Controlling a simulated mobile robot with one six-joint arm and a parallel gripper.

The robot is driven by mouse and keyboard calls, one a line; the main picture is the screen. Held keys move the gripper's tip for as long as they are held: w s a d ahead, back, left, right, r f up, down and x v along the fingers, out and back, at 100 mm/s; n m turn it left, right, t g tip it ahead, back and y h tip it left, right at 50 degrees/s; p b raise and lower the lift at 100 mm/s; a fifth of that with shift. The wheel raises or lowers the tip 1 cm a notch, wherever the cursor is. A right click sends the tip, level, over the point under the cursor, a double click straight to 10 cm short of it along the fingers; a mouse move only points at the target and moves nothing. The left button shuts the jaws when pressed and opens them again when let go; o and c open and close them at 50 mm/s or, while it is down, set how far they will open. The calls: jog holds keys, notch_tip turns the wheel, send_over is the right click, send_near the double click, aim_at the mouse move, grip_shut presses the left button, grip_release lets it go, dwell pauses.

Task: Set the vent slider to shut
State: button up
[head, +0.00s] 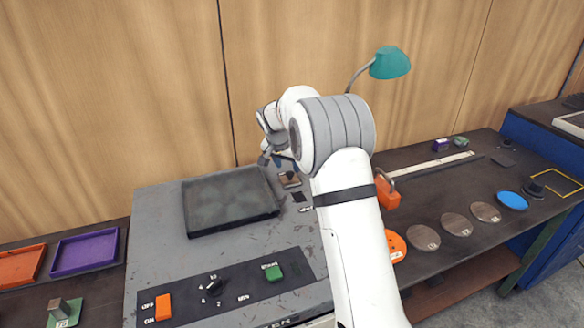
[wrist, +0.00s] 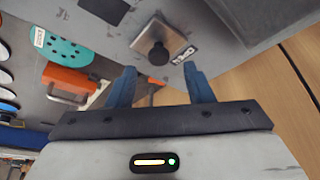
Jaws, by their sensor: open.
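The vent slider appears to be a small metal plate with a black round knob (wrist: 160,48). In the head view this plate (head: 290,181) lies on the grey bench top, right of the dark tray. A black square (wrist: 104,9) lies apart from the plate, and it also shows in the head view (head: 299,197). A small white label (wrist: 183,56) sits beside the plate; its text is unreadable. My gripper (wrist: 162,84) is open with blue fingers, and nothing is between them. The knob appears just beyond the fingertips, apart from them. In the head view my arm partly hides the gripper.
A dark raised-rim tray (head: 190,220) stands left of the plate. A control panel (head: 222,290) with a dial and switches is in front. An orange padlock (wrist: 68,79) and a teal disc with holes (wrist: 62,47) lie to one side. A wooden wall (head: 150,100) stands behind.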

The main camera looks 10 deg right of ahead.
aim_at(290, 173)
jog(key=shift+p+x, duration=0.3)
jog(key=shift+x, duration=1.35)
jog(key=shift+c, duration=0.2)
grip_shut()
